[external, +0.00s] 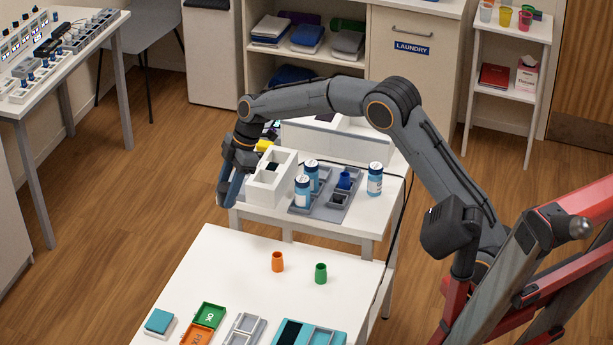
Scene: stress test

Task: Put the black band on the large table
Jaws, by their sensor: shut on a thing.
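My gripper (226,203) points down at the left edge of the small white table (255,213), beside a white divided box (270,190). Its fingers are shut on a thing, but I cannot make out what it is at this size. I cannot pick out the black band for certain; the fingers may hide it. A larger white table (215,270) stands in front, with its back part mostly bare. My gripper is behind this table's back left corner in the picture, apart from its top.
A grey tray (297,209) with blue-and-white bottles (375,180) near it stands right of the white box. An orange cup (278,262) and a green cup (320,273) stand on the front table. Small trays, including a green one (209,316), line its front.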

